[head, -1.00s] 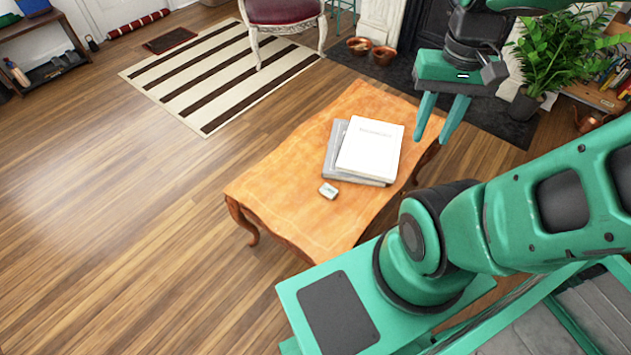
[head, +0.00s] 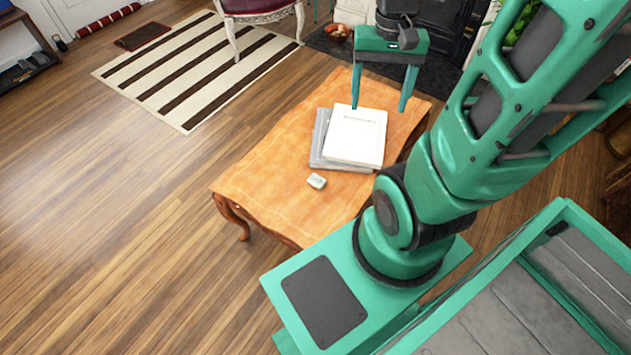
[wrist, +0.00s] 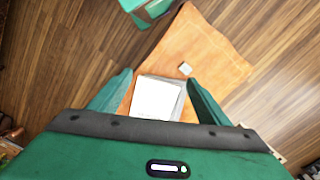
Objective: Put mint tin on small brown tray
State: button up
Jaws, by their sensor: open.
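The mint tin seems to be the small pale box (head: 316,181) lying on the wooden table, in front of the books; it also shows in the wrist view (wrist: 185,69). A flat, dark reddish-brown rectangle (head: 143,36) lies on the floor at the far upper left; I cannot tell whether it is the small brown tray or a mat. My gripper (head: 379,109) is open and empty, above the far part of the table near the books. In the wrist view its fingers (wrist: 158,77) are spread, with the books below and the tin apart from them.
A white book on a grey one (head: 355,137) lies on the orange-brown table (head: 270,185). A striped rug (head: 190,70) and a red chair (head: 262,8) stand beyond. A fireplace is at the back. Open wooden floor (head: 110,220) lies left of the table.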

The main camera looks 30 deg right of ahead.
jog(key=w+f+m, duration=0.1)
jog(key=w+f, duration=0.5)
jog(key=m+y, duration=0.3)
jog(key=m, duration=0.2)
send_over(317, 179)
jog(key=w+d, duration=0.1)
jog(key=d, duration=0.2)
notch_tip(317, 179, down, 25)
jog(key=shift+g, duration=0.3)
jog(key=shift+d+x, duration=0.1)
jog(key=shift+x, duration=2.7)
jog(key=shift+d+x, duration=0.15)
jog(key=shift+x, duration=2.65)
jog(key=shift+w, duration=0.2)
jog(key=c, duration=1.2)
jog(key=shift+c, duration=0.2)
